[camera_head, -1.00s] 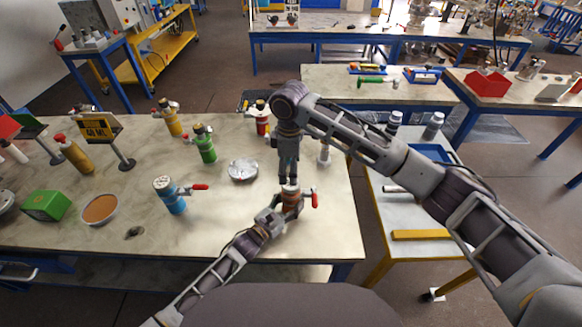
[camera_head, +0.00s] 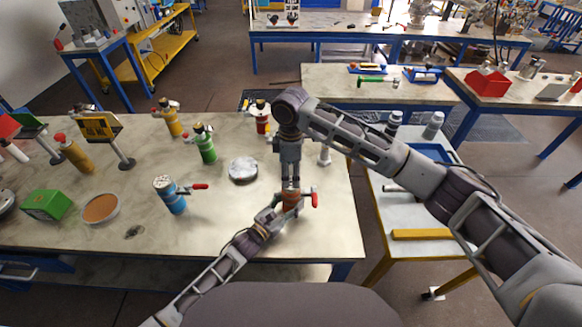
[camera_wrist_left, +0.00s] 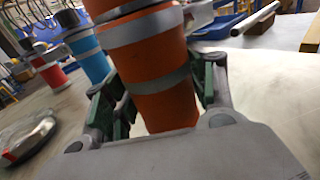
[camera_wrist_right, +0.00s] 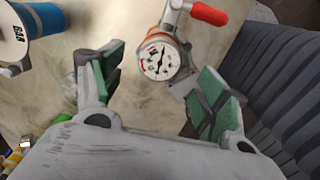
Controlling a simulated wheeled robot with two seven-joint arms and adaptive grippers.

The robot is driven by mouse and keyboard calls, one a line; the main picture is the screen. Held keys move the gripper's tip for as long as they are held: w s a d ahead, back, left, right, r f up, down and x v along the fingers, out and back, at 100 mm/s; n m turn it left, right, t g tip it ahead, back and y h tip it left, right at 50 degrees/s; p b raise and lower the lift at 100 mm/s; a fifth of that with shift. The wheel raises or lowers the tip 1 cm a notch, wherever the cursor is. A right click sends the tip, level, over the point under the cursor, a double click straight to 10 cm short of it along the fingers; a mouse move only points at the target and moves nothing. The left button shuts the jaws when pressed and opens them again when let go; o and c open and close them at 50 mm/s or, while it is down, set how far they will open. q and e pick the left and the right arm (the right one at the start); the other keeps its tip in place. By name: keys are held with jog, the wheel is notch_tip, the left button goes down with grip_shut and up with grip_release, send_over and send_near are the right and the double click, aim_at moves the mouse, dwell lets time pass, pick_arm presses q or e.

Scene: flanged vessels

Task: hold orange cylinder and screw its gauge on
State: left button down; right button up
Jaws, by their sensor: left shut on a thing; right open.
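The orange cylinder (camera_head: 291,199) stands near the table's front right, with a red-handled valve lever on its side. My left gripper (camera_head: 281,212) is shut around it; in the left wrist view the orange cylinder (camera_wrist_left: 153,70) with grey bands sits between the green-padded fingers. The gauge (camera_wrist_right: 160,61), a round white dial with black marks, is on top of the cylinder in the right wrist view. Whether it is threaded in cannot be told. My right gripper (camera_head: 291,180) is directly above, pointing down. Its green-padded fingers (camera_wrist_right: 164,75) are open, one on each side of the gauge, apart from it.
A blue cylinder (camera_head: 172,196) with a red lever, a silver round dish (camera_head: 243,169) and a green cylinder (camera_head: 205,144) stand to the left. An orange-filled bowl (camera_head: 100,209) and green box (camera_head: 46,204) are farther left. A side table (camera_head: 420,215) is at right.

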aim_at(291, 182)
jog(key=shift+f, duration=3.25)
jog(key=c, duration=1.1)
jog(key=o, duration=1.3)
jog(key=shift+c, duration=0.2)
jog(key=shift+r, duration=0.1)
notch_tip(291, 182, up, 12)
